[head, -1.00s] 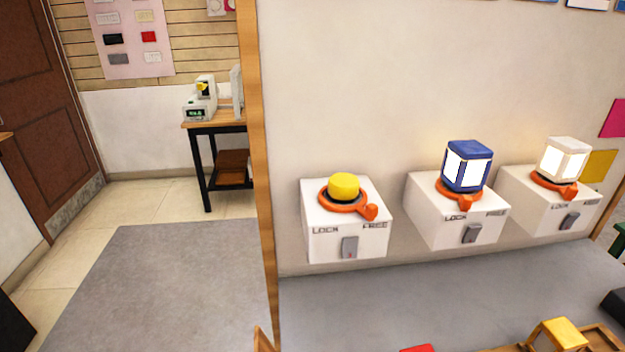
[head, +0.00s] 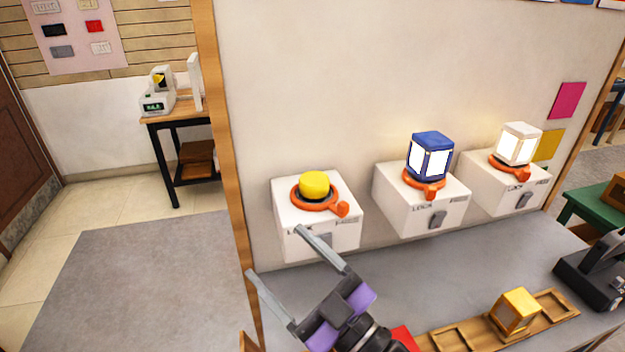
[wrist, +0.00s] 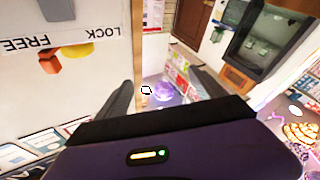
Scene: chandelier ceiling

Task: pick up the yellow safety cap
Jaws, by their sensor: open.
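The yellow safety cap (head: 314,185) is a short round knob on top of the left white box (head: 290,240). An orange ring with a lever (head: 341,209) surrounds its base, and the box front is marked LOCK and FREE. My gripper (head: 275,250) is open and empty, in front of and below the cap, its fingers pointing up and left. One finger overlaps the box front in the head view. In the wrist view, the fingers (wrist: 163,95) are spread, and a yellow piece (wrist: 78,50) with orange beside it shows at upper left by the LOCK/FREE label.
Two more white boxes stand to the right, with a blue lantern (head: 430,157) and a white lantern (head: 519,145) on orange rings. A wooden tray (head: 450,337) holds a yellow lantern (head: 515,311). A black device (head: 597,272) sits at right. Grey counter (head: 400,265) is clear between.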

